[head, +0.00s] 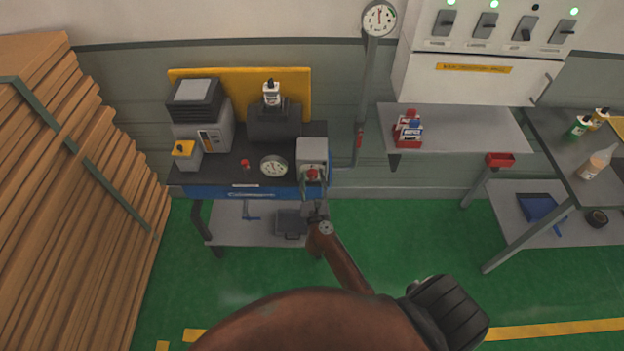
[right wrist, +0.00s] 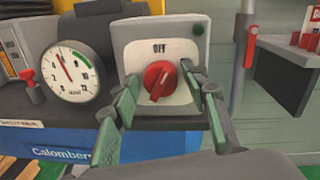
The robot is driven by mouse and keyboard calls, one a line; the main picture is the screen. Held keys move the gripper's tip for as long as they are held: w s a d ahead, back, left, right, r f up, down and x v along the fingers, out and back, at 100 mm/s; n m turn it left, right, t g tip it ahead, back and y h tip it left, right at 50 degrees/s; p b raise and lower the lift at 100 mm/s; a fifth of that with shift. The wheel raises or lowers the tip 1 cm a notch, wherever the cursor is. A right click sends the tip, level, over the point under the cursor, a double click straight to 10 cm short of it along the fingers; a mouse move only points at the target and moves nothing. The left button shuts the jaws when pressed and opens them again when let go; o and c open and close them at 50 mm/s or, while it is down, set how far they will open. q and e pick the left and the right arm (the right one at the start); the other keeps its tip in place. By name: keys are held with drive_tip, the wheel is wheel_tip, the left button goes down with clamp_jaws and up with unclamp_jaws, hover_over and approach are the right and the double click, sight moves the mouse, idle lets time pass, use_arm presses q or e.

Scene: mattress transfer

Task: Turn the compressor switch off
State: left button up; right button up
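The compressor switch is a grey box with a white plate marked OFF at the top (right wrist: 137,50), and it also shows in the head view (head: 312,150). Its red knob (right wrist: 160,82) sits at the plate's middle, with its grip slanted. The knob is small in the head view (head: 312,174). My right gripper (head: 314,187) is in front of the switch. In the right wrist view its green-padded fingers stand apart, one on each side of the knob, with gaps visible. Whether either finger touches it cannot be told. My left gripper is not in view.
A round gauge (right wrist: 72,73) and a small red valve (right wrist: 31,86) stand left of the switch on the dark bench. Stacked timber (head: 60,190) fills the left side. A wall shelf (head: 460,130) holds red-and-white packs at right. Green floor (head: 420,230) is open below.

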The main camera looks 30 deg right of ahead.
drive_tip(key=c, duration=0.9)
drive_tip(key=shift+r+n+p, duration=0.15)
drive_tip(key=shift+n+p, duration=0.15)
drive_tip(key=shift+p, duration=0.2)
drive_tip(key=n+p, duration=0.3)
drive_tip(key=p, duration=0.1)
drive_tip(key=shift+a+r+n, duration=0.1)
drive_tip(key=shift+n, duration=0.2)
drive_tip(key=shift+f+n+p, duration=0.2)
drive_tip(key=shift+n+p, duration=0.5)
drive_tip(key=o, duration=1.2)
drive_tip(key=shift+s, duration=0.1)
